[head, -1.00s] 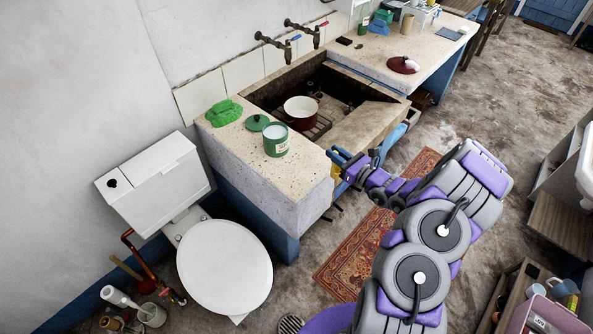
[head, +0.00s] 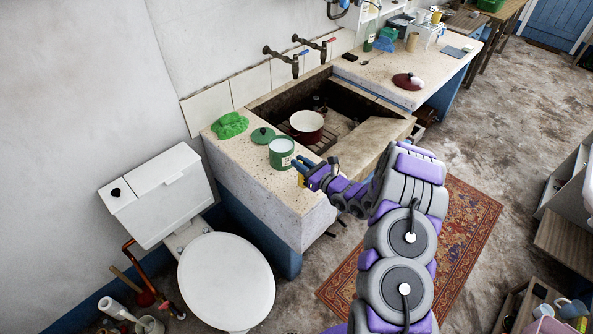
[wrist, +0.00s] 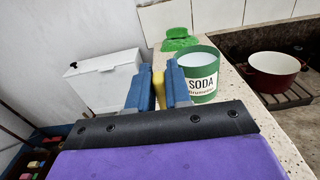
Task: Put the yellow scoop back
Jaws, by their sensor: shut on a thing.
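My gripper (head: 304,168) is shut on the yellow scoop (wrist: 159,88), which shows as a yellow strip between the blue fingers in the wrist view. Most of the scoop is hidden by the fingers. In the head view the gripper is at the stone ledge, just right of the green soda tin (head: 281,153). The tin stands upright and open, with white powder inside. In the wrist view the tin (wrist: 198,80) is just right of the fingers, label facing me. Its green lid (head: 263,135) lies on the ledge behind it.
A green cloth (head: 229,125) lies at the ledge's left end. A red and white pot (head: 307,127) stands in the stone trough right of the tin. A white toilet (head: 226,280) stands at the left. A patterned rug (head: 465,215) covers the floor by my arm.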

